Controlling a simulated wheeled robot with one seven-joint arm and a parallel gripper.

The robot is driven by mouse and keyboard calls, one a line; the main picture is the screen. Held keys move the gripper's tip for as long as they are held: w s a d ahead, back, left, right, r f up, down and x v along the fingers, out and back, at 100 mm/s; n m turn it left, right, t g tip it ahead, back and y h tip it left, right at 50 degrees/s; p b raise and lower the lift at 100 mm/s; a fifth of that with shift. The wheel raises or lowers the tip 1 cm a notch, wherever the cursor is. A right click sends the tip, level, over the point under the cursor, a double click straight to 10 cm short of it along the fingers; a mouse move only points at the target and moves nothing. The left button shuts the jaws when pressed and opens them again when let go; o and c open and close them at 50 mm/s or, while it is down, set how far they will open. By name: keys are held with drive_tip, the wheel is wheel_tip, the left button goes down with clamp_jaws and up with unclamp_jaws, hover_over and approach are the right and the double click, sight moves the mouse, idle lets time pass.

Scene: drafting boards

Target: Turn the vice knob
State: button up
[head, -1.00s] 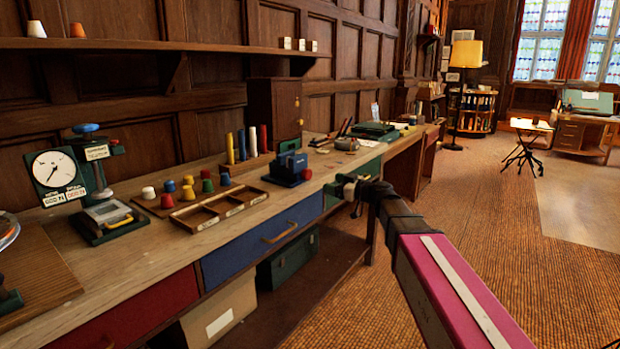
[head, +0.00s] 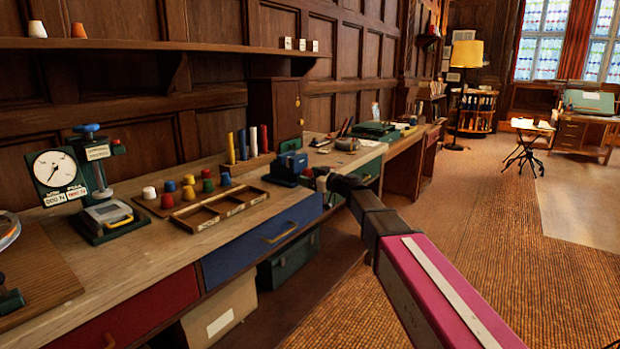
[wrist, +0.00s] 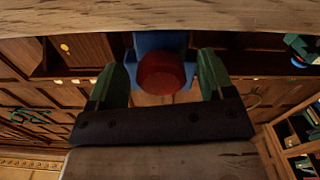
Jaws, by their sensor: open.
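The blue vice (head: 289,164) stands near the front edge of the workbench. Its red knob (wrist: 160,73) shows in the wrist view, between the two green fingers of my gripper (wrist: 161,77). The fingers are open, one on each side of the knob, with a gap visible on both sides. The vice's blue body (wrist: 158,42) shows around the knob. In the head view my gripper (head: 316,178) is at the vice's right side, and the knob is mostly hidden by it.
The wooden workbench (head: 215,236) carries an empty divided tray (head: 215,212) left of the vice, coloured pegs, and a dial gauge press (head: 88,190) at the far left. A blue drawer (head: 262,243) is below the vice. The floor at the right is open.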

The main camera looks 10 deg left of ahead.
drive_tip(key=c, duration=0.9)
drive_tip(key=shift+m, duration=0.3)
